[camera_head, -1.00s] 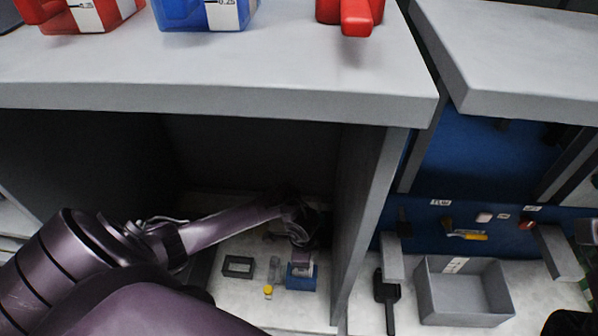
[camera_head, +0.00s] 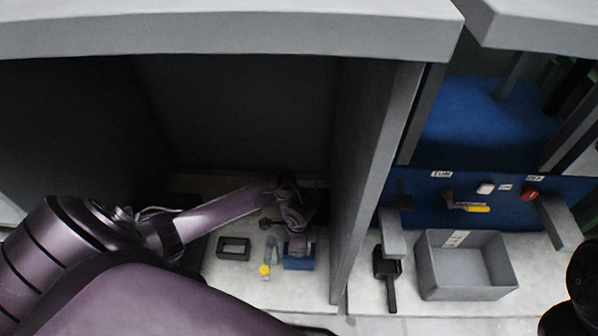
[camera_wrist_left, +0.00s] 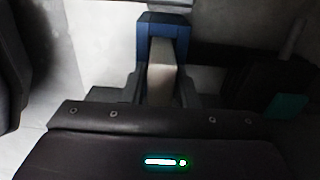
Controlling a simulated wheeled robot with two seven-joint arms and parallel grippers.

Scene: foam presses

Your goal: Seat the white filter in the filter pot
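My left gripper (camera_head: 296,228) reaches down inside the dark bay, just above a small blue box-like holder (camera_head: 299,263). In the left wrist view, a pale, off-white block (camera_wrist_left: 161,80), which looks like the white filter, lies between the two dark fingers (camera_wrist_left: 160,92), and they appear shut on it. Its far end meets the blue holder (camera_wrist_left: 163,22). I cannot tell whether it is inside the holder or only against it. Whether the blue holder is the filter pot is unclear. The fingers of my right gripper are not visible.
A dark rectangular frame (camera_head: 234,247) and a clear vial with a yellow cap (camera_head: 265,270) lie left of the blue holder. A grey upright wall (camera_head: 372,170) bounds the bay on the right. Beyond it are a black scoop (camera_head: 388,275) and a grey bin (camera_head: 465,291).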

